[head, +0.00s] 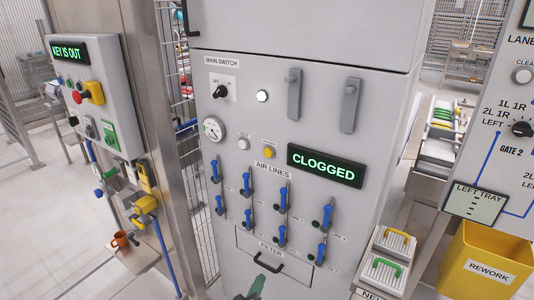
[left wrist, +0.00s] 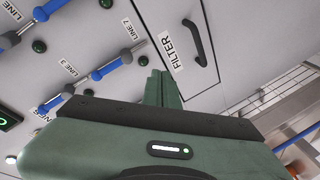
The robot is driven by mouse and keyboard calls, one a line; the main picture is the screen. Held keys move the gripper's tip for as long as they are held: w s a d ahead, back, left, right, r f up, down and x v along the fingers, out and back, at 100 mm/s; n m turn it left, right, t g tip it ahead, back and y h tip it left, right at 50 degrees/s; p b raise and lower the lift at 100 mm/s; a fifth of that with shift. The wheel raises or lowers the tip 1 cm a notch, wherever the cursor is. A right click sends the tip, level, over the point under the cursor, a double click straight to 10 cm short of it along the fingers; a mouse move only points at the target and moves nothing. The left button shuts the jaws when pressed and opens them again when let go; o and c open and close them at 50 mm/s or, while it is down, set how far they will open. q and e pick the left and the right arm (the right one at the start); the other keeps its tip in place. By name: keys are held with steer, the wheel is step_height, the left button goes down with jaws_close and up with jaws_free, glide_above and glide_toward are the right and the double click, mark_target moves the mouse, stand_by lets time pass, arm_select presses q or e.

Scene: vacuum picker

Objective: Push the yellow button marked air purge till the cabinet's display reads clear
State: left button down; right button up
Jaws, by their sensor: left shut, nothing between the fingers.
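The grey cabinet (head: 285,40) carries a small round yellow button (head: 268,153) with a tiny label above it that I cannot read. To its right, the black display (head: 325,166) reads CLOGGED in green letters; its edge also shows at the left of the left wrist view (left wrist: 8,119). My left gripper (head: 257,285) is at the bottom of the head view, in front of the filter drawer and well below the yellow button. In the left wrist view its green fingers (left wrist: 160,88) are together and empty, near the FILTER label. My right gripper is not in view.
Blue-handled air line valves (head: 283,197) stick out between the button and the filter drawer handle (head: 268,262). A white button (head: 243,143) and a gauge (head: 213,129) sit left of the yellow button. A yellow REWORK bin (head: 485,265) stands at right.

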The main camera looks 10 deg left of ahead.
arm_select(q)
steer(key=w+a+r+n+t+y, duration=0.2)
steer(key=r+n, duration=0.4)
steer(key=r, duration=1.1)
steer(key=w+a+r+n+t+y, duration=0.2)
steer(key=r+n+t+y, duration=0.3)
steer(key=r, duration=1.3)
steer(key=shift+a+n+t+y, duration=0.3)
steer(key=shift+a+n, duration=0.4)
steer(key=shift+n, duration=0.2)
steer(key=shift+w+f, duration=0.1)
steer(key=b, duration=0.4)
glide_toward(268, 153)
steer(key=w+a+r, duration=0.3)
steer(key=a+r, duration=0.1)
steer(key=shift+w+d+r, duration=0.25)
steer(key=shift+w+d, duration=0.1)
steer(key=shift+w, duration=0.1)
